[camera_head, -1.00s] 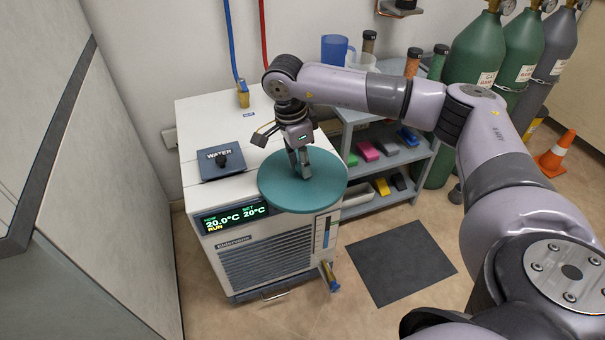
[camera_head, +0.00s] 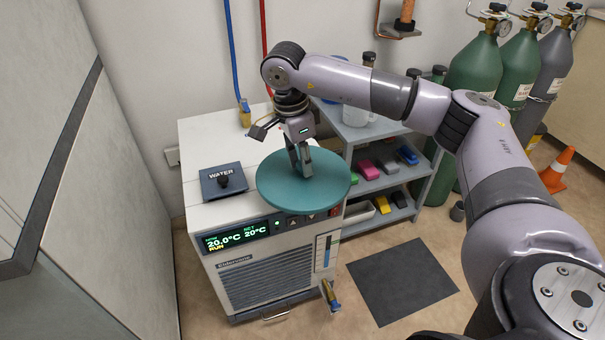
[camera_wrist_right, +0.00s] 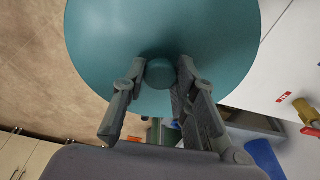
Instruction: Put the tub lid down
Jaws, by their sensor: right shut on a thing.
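The tub lid is a teal round disc (camera_head: 275,190) with a small knob in its centre. In the head view it is over the front right part of the chiller's white top (camera_head: 208,128) and hides part of it. I cannot tell whether it touches that top. My right gripper (camera_head: 302,172) points down at the lid's centre and is shut on its knob. In the right wrist view the lid (camera_wrist_right: 110,45) fills the upper middle, with the knob (camera_wrist_right: 160,72) between the fingers. My left gripper is not in view.
A dark WATER cover (camera_head: 223,181) with a black knob lies left of the lid. The chiller's display (camera_head: 237,236) is on its front. A grey shelf unit (camera_head: 375,195) with coloured boxes stands close on the right. Gas cylinders (camera_head: 472,70) stand beyond it. The chiller top's back left is bare.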

